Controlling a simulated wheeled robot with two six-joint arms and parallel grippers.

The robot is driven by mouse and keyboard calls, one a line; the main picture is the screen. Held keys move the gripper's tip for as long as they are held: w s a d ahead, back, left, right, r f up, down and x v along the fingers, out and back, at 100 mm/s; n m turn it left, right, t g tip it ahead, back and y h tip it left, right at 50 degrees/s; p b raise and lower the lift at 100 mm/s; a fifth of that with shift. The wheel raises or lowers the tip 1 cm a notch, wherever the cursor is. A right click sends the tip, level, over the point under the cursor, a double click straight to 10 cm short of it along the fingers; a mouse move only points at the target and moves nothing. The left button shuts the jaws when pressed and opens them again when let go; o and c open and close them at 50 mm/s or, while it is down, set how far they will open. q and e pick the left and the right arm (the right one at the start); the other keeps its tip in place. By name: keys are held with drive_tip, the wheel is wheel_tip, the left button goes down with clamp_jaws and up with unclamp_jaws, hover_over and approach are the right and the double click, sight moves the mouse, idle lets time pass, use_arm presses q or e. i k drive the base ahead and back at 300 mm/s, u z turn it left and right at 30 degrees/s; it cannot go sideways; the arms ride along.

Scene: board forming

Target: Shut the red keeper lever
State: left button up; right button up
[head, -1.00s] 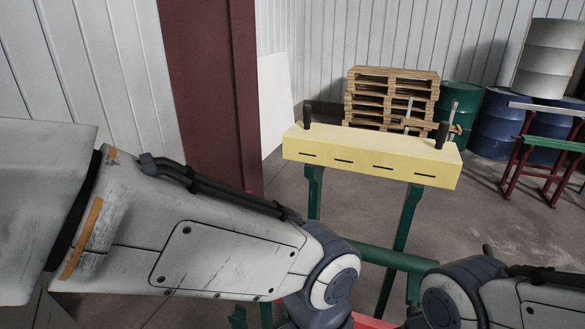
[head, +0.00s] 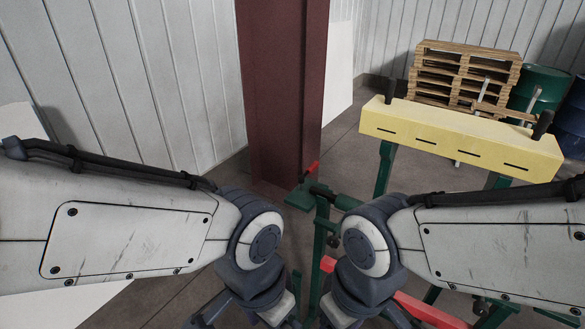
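A small red lever (head: 312,167) sticks up at a slant from the green metal frame (head: 321,225), in front of the brown column's foot. I cannot tell for certain that it is the keeper lever or whether it is shut. My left gripper (head: 245,318) is at the bottom edge, left of the green frame and nearer than the lever. My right gripper (head: 375,320) is at the bottom edge, right of the frame. Both grippers are mostly cut off, so their fingertips are hidden. Neither visibly touches the lever.
A red bar (head: 430,310) runs low behind my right arm, part of it hidden. A yellow beam (head: 460,138) on green legs stands at the right. Behind it are wooden pallets (head: 465,70) and a green drum (head: 540,85). The brown column (head: 283,90) rises behind the frame.

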sight(316, 163)
drive_tip(key=z, duration=0.7)
drive_tip(key=i, duration=0.8)
drive_tip(key=u, duration=2)
